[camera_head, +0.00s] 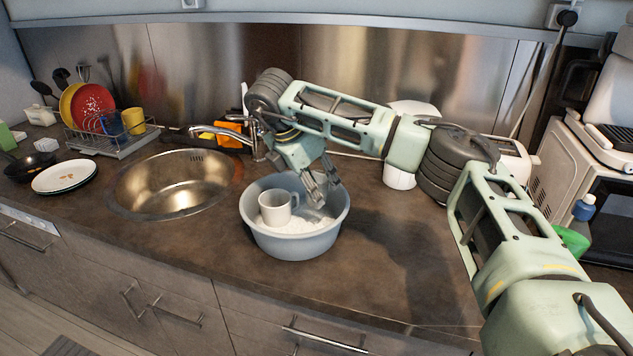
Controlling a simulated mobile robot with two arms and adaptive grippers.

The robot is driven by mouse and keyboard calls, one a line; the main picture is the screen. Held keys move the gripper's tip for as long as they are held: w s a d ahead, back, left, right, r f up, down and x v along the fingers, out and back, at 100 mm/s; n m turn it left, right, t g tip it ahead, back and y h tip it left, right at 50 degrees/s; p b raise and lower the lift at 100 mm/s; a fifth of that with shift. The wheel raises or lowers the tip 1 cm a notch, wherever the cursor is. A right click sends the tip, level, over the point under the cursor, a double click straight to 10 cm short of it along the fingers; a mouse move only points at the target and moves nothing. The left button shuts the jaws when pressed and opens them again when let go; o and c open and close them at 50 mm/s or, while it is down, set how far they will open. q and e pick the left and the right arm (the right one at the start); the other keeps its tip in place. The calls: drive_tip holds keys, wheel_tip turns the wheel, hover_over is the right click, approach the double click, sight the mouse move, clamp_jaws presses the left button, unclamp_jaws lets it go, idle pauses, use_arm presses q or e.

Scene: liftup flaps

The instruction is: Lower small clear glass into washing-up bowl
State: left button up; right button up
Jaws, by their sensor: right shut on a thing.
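The washing-up bowl (296,244) is grey-blue and round and stands on the dark counter to the right of the sink. White suds and a pale mug (275,208) are in it, the mug upright at the left. My right gripper (321,202) points down over the right part of the bowl, its fingertips at or below the rim level. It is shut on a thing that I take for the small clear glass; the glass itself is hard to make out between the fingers. My left gripper is not in view.
A round metal sink (175,184) with a tap (225,134) lies left of the bowl. A dish rack (112,138) with plates and cups stands behind it, and white plates (64,176) lie at the left. The counter right of the bowl is clear.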

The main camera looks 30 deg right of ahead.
drive_tip(key=shift+f+b, duration=1.5)
drive_tip(key=shift+f, duration=0.75)
drive_tip(key=shift+f+b, duration=0.3)
drive_tip(key=shift+f, duration=0.2)
drive_tip(key=shift+f+b, duration=0.8)
drive_tip(key=shift+f, duration=0.4)
drive_tip(key=o, duration=1.3)
